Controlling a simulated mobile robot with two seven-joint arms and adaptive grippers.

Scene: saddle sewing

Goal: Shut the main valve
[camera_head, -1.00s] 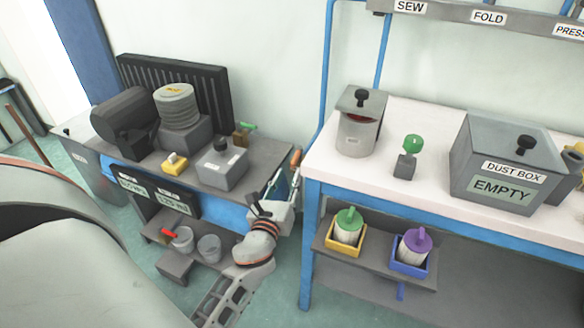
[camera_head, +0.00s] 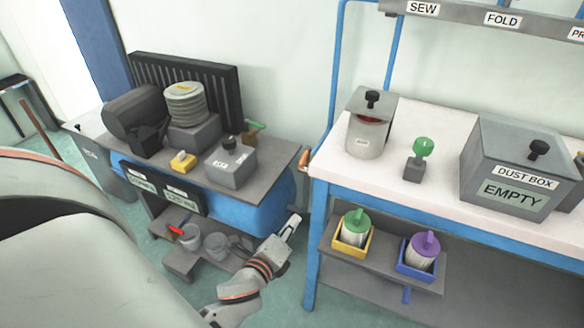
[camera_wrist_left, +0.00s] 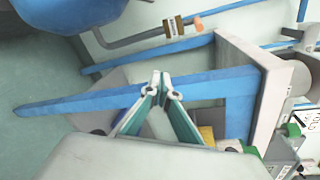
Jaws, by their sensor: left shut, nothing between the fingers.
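A pipe with a brass-coloured valve body (camera_wrist_left: 173,26) and an orange handle end (camera_wrist_left: 198,23) runs beside the blue tank in the left wrist view. An orange handle also shows in the head view (camera_head: 304,157) at the right end of the grey bench. A second small brass valve with a green handle (camera_head: 253,130) stands at the back of that bench. I cannot tell from any label which is the main valve. My left gripper (camera_head: 294,220) is shut and empty, below and apart from the orange handle; its fingertips (camera_wrist_left: 165,82) meet in the wrist view. My right gripper is not in view.
The grey bench (camera_head: 278,150) holds a motor and grey boxes above a blue tank (camera_head: 270,205). The white table (camera_head: 420,192) stands close on the right, its blue leg (camera_head: 313,250) near my left gripper. A shelf below holds two spools.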

